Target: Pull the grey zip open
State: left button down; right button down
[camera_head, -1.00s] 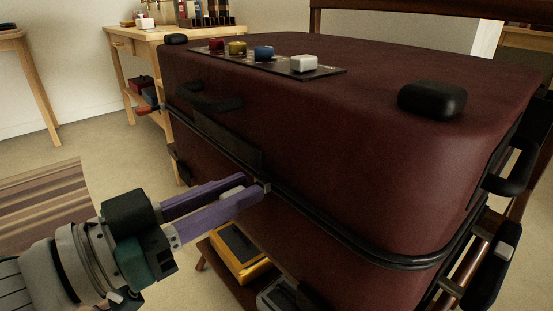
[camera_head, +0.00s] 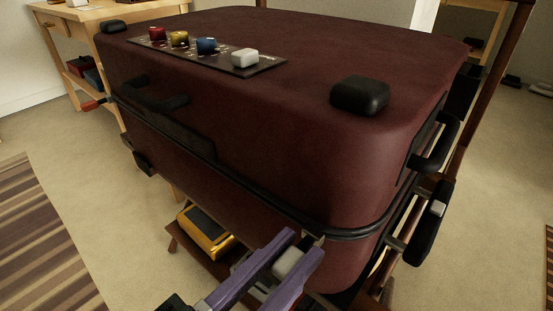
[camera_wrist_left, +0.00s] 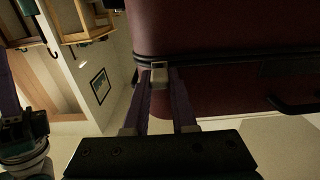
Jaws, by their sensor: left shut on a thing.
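The dark red suitcase (camera_head: 330,160) fills the middle of the head view, with a black zip seam (camera_head: 240,178) around its side. My left gripper (camera_head: 305,240) is at this seam near the suitcase's near corner. Its purple fingers are shut on the grey zip pull (camera_head: 290,262), which shows between them. The grey zip pull (camera_wrist_left: 159,72) also shows at the fingertips against the seam in the left wrist view. Part of my right gripper (camera_wrist_left: 8,95) shows at the left edge of that view; its fingertips are cut off. Whether the seam is parted behind the pull is unclear.
A dark plate with coloured knobs (camera_head: 205,47) lies on the suitcase top. A yellow-orange case (camera_head: 205,232) is below it. A black side handle (camera_head: 435,145) juts out at the right. A wooden table (camera_head: 60,25) stands behind left. Floor is open left and right.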

pick_arm(q)
jog(key=shift+s+d, duration=0.1)
jog(key=c, duration=1.1)
grip_release()
jog(key=o, duration=0.4)
jog(key=shift+s+d, duration=0.1)
jog(key=shift+d, duration=0.05)
jog(key=p+v, duration=0.2)
jog(key=v, duration=0.8)
